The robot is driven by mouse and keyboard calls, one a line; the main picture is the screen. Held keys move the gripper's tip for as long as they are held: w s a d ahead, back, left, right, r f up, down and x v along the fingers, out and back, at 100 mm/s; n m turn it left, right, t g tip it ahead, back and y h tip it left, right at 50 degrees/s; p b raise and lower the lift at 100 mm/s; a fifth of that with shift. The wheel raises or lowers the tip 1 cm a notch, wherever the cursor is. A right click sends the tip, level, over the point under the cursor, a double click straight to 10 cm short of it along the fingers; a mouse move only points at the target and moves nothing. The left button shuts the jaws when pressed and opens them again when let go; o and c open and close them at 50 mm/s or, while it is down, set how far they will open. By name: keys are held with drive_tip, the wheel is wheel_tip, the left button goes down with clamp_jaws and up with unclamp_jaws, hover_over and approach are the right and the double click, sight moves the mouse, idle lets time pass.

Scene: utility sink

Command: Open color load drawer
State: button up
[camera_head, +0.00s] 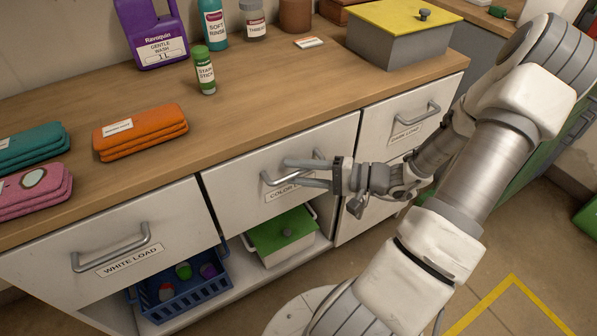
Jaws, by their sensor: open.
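The color load drawer (236,188) is the middle white drawer under the wooden counter. It looks shut or nearly flush with the cabinet. Its label is partly covered by my gripper. Its grey bar handle (267,180) is on the drawer front. My gripper (293,172) reaches in from the right with its two fingers apart, one above the other, at the handle. The handle's bar appears to lie between or just behind the fingers; contact cannot be told.
The white load drawer (150,240) is at left, and the dark load drawer (385,130) at right. Below stand a blue basket (185,305) and a green-lidded box (283,236). Folded cloths, bottles and a yellow-lidded box (400,48) rest on the counter.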

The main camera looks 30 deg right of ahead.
clamp_jaws()
idle(1.3)
